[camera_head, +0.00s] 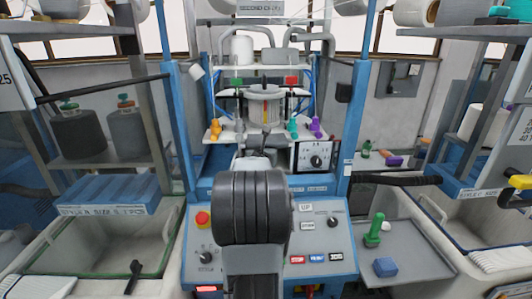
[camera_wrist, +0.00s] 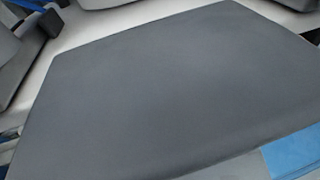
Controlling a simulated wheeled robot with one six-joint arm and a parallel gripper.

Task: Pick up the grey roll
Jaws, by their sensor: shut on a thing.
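A broad, smooth dark grey surface (camera_wrist: 165,85) fills most of the wrist view, very close to the camera; I take it to be the grey roll. In the head view, my gripper (camera_head: 262,140) is at the middle of the machine, beyond my dark arm, which covers much of it. My gripper is shut on the grey roll. Its fingertips cannot be made out in the wrist view, and the roll's outline is hard to tell in the head view.
The control panel (camera_head: 323,245) lies below. Blue posts (camera_head: 180,120) stand at both sides of the machine. Two dark pots (camera_head: 80,135) stand on the left shelf. A green peg (camera_head: 374,230) and a blue block (camera_head: 385,267) are on the right tray. Bins flank the machine.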

